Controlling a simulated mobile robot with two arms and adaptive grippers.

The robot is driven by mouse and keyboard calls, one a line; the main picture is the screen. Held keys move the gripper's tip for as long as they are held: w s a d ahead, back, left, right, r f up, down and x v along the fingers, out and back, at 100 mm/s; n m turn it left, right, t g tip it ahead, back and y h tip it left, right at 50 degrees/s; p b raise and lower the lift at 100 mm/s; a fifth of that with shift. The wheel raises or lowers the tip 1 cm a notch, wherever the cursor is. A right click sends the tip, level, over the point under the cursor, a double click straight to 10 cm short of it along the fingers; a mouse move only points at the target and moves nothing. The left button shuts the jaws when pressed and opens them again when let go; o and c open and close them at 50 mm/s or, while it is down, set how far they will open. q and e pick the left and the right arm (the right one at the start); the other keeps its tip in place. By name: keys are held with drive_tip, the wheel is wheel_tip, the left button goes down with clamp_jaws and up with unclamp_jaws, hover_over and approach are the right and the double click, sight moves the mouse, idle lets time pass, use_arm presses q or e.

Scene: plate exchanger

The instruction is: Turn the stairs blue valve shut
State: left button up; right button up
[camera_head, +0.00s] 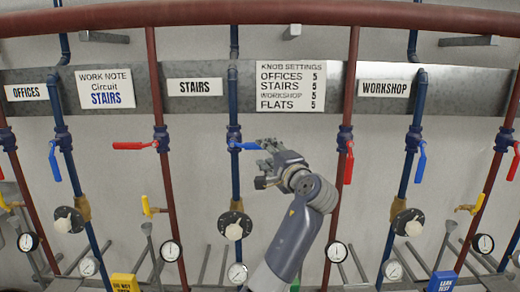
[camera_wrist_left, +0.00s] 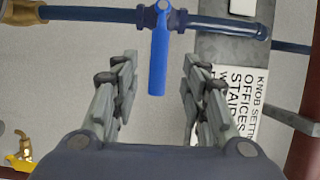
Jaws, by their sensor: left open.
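The stairs blue valve sits on the blue pipe (camera_head: 235,185) right of the STAIRS label (camera_head: 194,87). Its blue lever (camera_head: 243,146) points right, crosswise to the vertical pipe. My left gripper (camera_head: 265,158) is at the lever's right end, and its fingers hide part of that end. In the left wrist view the blue lever (camera_wrist_left: 158,60) hangs from its valve body (camera_wrist_left: 163,17) between the two spread fingers, with gaps on both sides. The left gripper is open and holds nothing. My right gripper is not in view.
A red lever (camera_head: 135,146) points left on the red pipe to the left. Another red lever (camera_head: 349,165) hangs down just right of my arm. A round knob (camera_head: 235,225) sits below the blue valve. A large red pipe (camera_head: 260,12) crosses above.

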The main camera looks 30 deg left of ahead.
use_arm(q)
drive_tip(key=shift+v, duration=2.2)
